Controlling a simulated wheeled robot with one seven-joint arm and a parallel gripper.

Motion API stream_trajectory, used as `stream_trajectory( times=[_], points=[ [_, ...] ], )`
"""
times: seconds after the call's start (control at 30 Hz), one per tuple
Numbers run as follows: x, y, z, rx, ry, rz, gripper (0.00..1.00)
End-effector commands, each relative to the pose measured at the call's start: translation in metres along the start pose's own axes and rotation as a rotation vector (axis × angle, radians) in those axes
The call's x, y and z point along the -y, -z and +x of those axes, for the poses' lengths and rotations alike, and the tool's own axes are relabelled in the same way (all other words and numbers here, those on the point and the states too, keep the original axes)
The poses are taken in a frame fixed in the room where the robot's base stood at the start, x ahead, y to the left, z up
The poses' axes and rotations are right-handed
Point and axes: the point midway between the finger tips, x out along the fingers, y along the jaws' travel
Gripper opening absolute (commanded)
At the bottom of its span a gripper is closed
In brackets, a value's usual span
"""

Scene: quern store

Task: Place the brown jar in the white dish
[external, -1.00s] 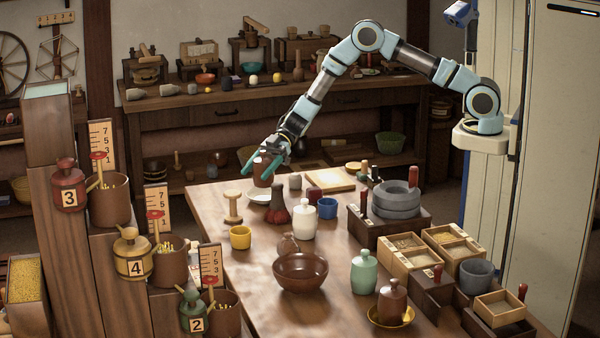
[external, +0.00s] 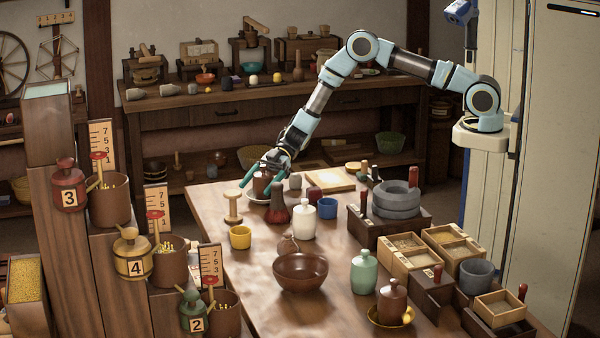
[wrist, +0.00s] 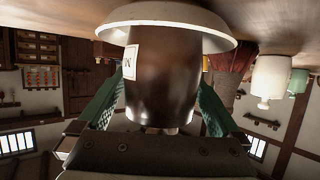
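The brown jar (external: 262,186) stands in the white dish (external: 252,200) at the far left part of the table. In the upside-down wrist view, the glossy jar (wrist: 163,80), with a white marked label, has its base inside the rim of the dish (wrist: 220,37). My gripper (external: 263,184) reaches down around the jar. Its teal fingers (wrist: 160,100) are on either side of the jar and look spread, with a gap beside it in the external view. Part of the dish is hidden by the jar and fingers.
A dark red flask (external: 278,212) and a white jar (external: 304,222) stand close to the right of the dish. A wooden spool (external: 233,207) is to its left. A yellow cup (external: 240,237) and brown bowl (external: 300,272) are nearer. The table's left front is clear.

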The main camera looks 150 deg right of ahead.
Motion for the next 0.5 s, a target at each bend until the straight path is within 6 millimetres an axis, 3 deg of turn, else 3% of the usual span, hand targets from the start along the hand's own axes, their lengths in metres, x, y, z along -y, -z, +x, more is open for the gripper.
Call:
stream_trajectory(
  times=[0.3,0.5],
  points=[
    [-0.001,0.004,-0.003,0.0,-0.001,0.0,1.0],
    [-0.001,0.001,-0.036,0.002,-0.003,-0.001,1.0]
  ],
)
